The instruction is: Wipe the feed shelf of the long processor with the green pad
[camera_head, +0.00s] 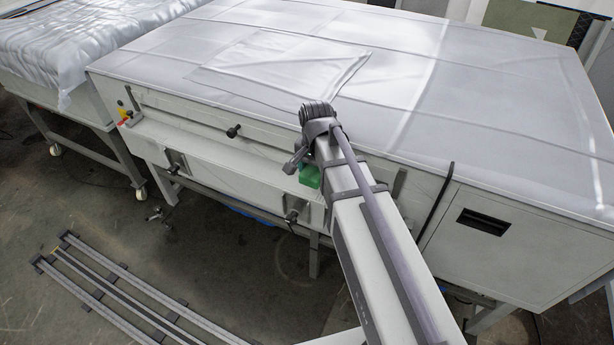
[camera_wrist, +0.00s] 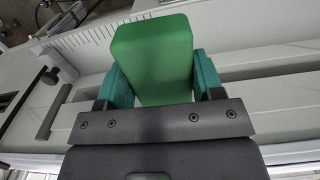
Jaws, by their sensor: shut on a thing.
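The green pad (camera_wrist: 152,55) is held between the two teal fingers of my gripper (camera_wrist: 160,82) in the wrist view. My gripper is shut on it. In the head view a part of the green pad (camera_head: 309,175) shows beside my arm, in front of the long processor (camera_head: 150,97). The feed shelf (camera_head: 215,147) is the pale ledge along the processor's front; it shows also behind the pad in the wrist view (camera_wrist: 270,92). My arm hides part of the shelf to the right. I cannot tell whether the pad touches the shelf.
Black knobs (camera_head: 233,131) and handles stick out of the processor's front. A cloth sheet (camera_head: 285,62) lies on its top. A cloth-covered table (camera_head: 70,45) stands at the left. A rail frame (camera_head: 125,300) lies on the floor in front.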

